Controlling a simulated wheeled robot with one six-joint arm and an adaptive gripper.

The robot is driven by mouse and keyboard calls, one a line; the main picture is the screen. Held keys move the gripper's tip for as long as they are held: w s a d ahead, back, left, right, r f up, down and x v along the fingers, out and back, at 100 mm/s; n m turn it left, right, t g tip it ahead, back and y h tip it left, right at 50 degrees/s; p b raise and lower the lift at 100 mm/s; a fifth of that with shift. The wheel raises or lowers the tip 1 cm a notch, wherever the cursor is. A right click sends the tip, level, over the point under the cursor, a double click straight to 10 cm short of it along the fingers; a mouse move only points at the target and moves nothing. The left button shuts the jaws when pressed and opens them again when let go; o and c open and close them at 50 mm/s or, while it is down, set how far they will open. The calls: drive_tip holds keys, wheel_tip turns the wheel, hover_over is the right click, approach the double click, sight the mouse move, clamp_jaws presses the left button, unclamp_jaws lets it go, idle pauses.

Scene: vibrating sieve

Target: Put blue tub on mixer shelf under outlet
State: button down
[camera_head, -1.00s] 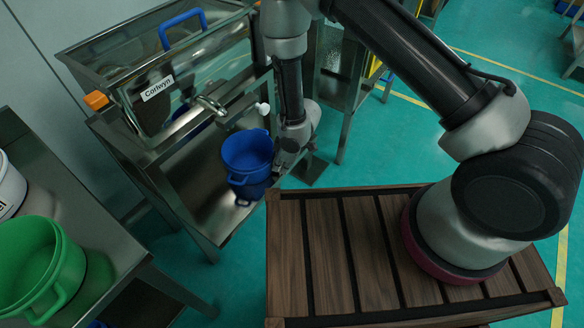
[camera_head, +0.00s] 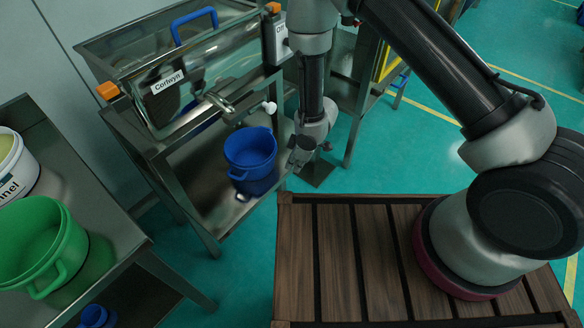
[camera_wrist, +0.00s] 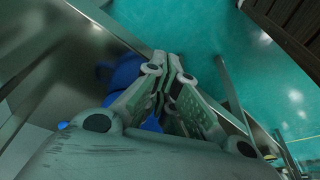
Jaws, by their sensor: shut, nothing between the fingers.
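The blue tub (camera_head: 249,152) stands upright on the mixer shelf (camera_head: 203,190), near its right side. The steel mixer's outlet (camera_head: 220,103) is above and to the left of the tub in the head view; I cannot tell exact alignment in depth. My gripper (camera_head: 300,158) is just right of the tub, low by the shelf's right edge. In the wrist view my gripper (camera_wrist: 172,62) has its fingers together and empty. Part of the blue tub (camera_wrist: 126,70) shows behind the fingers, largely hidden; I cannot tell whether they touch it.
A steel table (camera_head: 110,222) at left holds a green tub (camera_head: 40,250) and a white labelled bucket (camera_head: 16,165); a smaller blue container (camera_head: 95,316) is below. My wooden-slatted deck fills the front right. Green floor (camera_head: 390,165) is open beyond the mixer.

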drive_tip(key=v, duration=0.8)
drive_tip(key=shift+r, duration=0.35)
drive_tip(key=s+d+r+m+g+h, duration=0.1)
drive_tip(key=s+d+r+h, duration=0.15)
drive_tip(key=d, duration=0.35)
drive_tip(key=s+d+r+m+g+h, duration=0.1)
drive_tip(key=d+r+m+h, duration=0.15)
drive_tip(key=d, duration=0.45)
drive_tip(key=s+d+r+m+t, duration=0.2)
drive_tip(key=s+d+r+m, duration=0.2)
drive_tip(key=d+r, duration=0.3)
drive_tip(key=s+d+r+m+t+y, duration=0.1)
drive_tip(key=s+d+r+m, duration=0.3)
drive_tip(key=r, duration=1.4)
drive_tip(key=s+d+r+m+t, duration=0.2)
drive_tip(key=s+d+r+m, duration=0.2)
drive_tip(key=d+r, duration=0.6)
wheel_tip(320, 180, up, 3)
drive_tip(key=shift+s+d+f+t+y, duration=0.1)
drive_tip(key=shift+s+d+t+y, duration=0.15)
drive_tip(key=shift+s, duration=0.8)
